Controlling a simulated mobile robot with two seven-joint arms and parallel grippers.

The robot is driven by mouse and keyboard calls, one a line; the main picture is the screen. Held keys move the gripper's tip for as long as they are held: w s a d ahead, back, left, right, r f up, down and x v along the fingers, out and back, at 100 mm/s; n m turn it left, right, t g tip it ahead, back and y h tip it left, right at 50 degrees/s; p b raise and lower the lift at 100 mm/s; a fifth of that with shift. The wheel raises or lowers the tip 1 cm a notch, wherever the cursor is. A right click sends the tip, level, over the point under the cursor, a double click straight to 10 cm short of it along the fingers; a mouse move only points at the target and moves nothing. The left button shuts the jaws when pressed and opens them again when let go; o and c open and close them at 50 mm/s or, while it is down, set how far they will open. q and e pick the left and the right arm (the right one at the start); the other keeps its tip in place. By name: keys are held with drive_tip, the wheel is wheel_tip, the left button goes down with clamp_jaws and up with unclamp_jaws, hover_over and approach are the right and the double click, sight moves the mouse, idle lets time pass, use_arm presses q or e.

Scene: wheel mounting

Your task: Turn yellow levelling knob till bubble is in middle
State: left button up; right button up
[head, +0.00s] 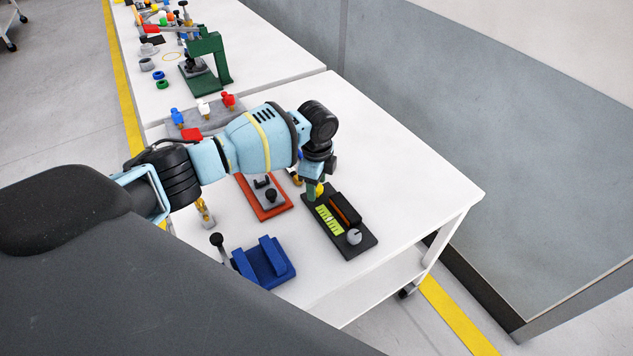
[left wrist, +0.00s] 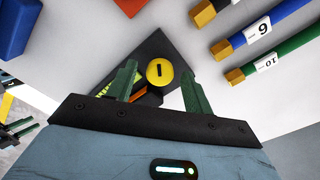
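The levelling fixture is a dark plate (head: 357,250) near the right front of the table. It carries a yellow-green vial (head: 328,221) with dark marks, a black and orange block (head: 345,208) and a grey knob (head: 354,237). I cannot make out the bubble's position. The yellow knob (head: 320,188) is at the plate's far end, partly hidden by my left gripper (head: 315,190). In the left wrist view the yellow knob (left wrist: 161,72), with a dark slot, shows between the open green fingers (left wrist: 159,78), with gaps on both sides.
An orange-red plate (head: 268,212) with black parts lies left of the fixture, and a blue block (head: 264,262) stands in front. A green press (head: 207,62) stands further back. The wrist view shows a blue rod (left wrist: 272,27) and a green rod (left wrist: 275,58). The table's right side is clear.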

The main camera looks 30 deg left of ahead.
use_arm(q)
wheel_tip(320, 180, up, 8)
drive_tip(key=shift+f+p, duration=0.1)
drive_tip(key=shift+p, duration=0.2)
idle(0.3)
idle(0.5)
